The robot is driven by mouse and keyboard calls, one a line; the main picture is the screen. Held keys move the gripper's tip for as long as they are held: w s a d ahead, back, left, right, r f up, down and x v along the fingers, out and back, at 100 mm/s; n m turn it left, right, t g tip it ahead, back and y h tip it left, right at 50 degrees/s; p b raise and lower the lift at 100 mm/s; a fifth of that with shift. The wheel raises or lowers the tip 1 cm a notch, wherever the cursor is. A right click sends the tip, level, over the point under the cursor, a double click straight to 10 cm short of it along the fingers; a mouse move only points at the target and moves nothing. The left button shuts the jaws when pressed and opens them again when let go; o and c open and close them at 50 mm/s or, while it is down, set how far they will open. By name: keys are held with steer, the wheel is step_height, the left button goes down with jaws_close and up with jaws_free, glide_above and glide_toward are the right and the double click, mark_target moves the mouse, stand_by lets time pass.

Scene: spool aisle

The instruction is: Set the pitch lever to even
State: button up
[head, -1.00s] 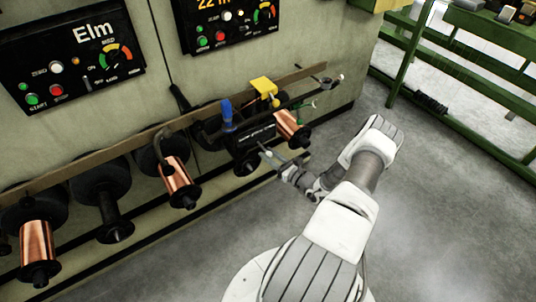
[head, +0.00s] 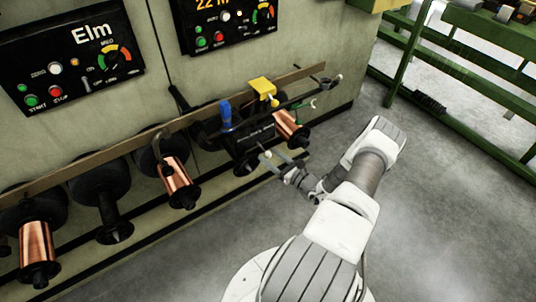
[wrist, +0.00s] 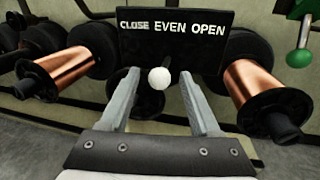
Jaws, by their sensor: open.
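The pitch lever shows in the wrist view as a round white knob (wrist: 159,79), end-on to the camera. Behind it is a black label plate (wrist: 180,40) reading CLOSE, EVEN and OPEN. My gripper (wrist: 159,94) is open, with one finger on each side of the knob and a visible gap to both. In the head view my gripper (head: 270,162) is in front of the black plate (head: 258,134), low on the machine.
Copper spools flank the plate at left (wrist: 72,68) and right (wrist: 252,88). A green-knobbed lever (wrist: 299,58) hangs at right. The head view shows a blue handle (head: 226,115), a yellow block (head: 263,87) and a long rail (head: 110,152).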

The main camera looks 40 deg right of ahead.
steer(key=s+d+p, duration=0.2)
steer(key=s, duration=1.3)
steer(key=shift+s+d, duration=0.15)
steer(key=shift+s, duration=0.25)
